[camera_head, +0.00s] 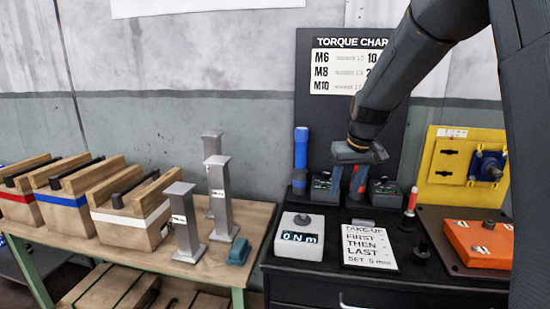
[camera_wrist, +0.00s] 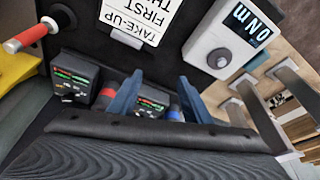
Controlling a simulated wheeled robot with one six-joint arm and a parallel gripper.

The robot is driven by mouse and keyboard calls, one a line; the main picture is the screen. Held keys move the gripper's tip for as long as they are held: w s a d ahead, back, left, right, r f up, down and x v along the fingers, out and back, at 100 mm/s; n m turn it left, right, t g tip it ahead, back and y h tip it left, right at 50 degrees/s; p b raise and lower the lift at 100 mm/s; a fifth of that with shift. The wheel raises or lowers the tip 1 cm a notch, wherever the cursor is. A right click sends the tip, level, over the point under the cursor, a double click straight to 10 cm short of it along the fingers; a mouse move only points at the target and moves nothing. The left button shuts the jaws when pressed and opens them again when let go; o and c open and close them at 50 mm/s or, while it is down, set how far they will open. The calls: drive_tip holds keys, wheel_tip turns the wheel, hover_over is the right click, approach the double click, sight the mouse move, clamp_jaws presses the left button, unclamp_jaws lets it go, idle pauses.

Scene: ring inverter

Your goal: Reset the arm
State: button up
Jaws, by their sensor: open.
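My gripper (camera_head: 347,188) is at the end of my arm, which reaches in from the upper right over the back of the black cabinet. It points down with its two fingers apart. In the wrist view the open fingers (camera_wrist: 158,98) stand in front of a small dark box with a lit display (camera_wrist: 152,105), and nothing shows held between them. Blue and red bits show close behind the fingers; what they belong to is partly hidden. Whether the fingers touch anything below cannot be told.
The black cabinet top holds a "0Nm" meter (camera_head: 302,237), a "TAKE-UP" card (camera_head: 370,247), a blue-handled tool (camera_head: 300,160), a red-handled tool (camera_head: 409,208) and an orange block (camera_head: 480,241). A yellow panel (camera_head: 445,165) stands right. The left wooden bench carries wooden crates and grey posts (camera_head: 223,200).

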drive_tip(key=s+f+g, duration=0.1)
drive_tip(key=s+f, duration=0.2)
drive_tip(key=s, duration=0.7)
drive_tip(key=s+f+m+g, duration=0.1)
drive_tip(key=s+f, duration=0.3)
drive_tip(key=s, duration=0.7)
drive_tip(key=s+a+f+g, duration=0.1)
drive_tip(key=s+f, duration=0.2)
drive_tip(key=s, duration=0.7)
drive_tip(key=shift+s+f+m+h, duration=0.3)
drive_tip(key=shift+s, duration=0.05)
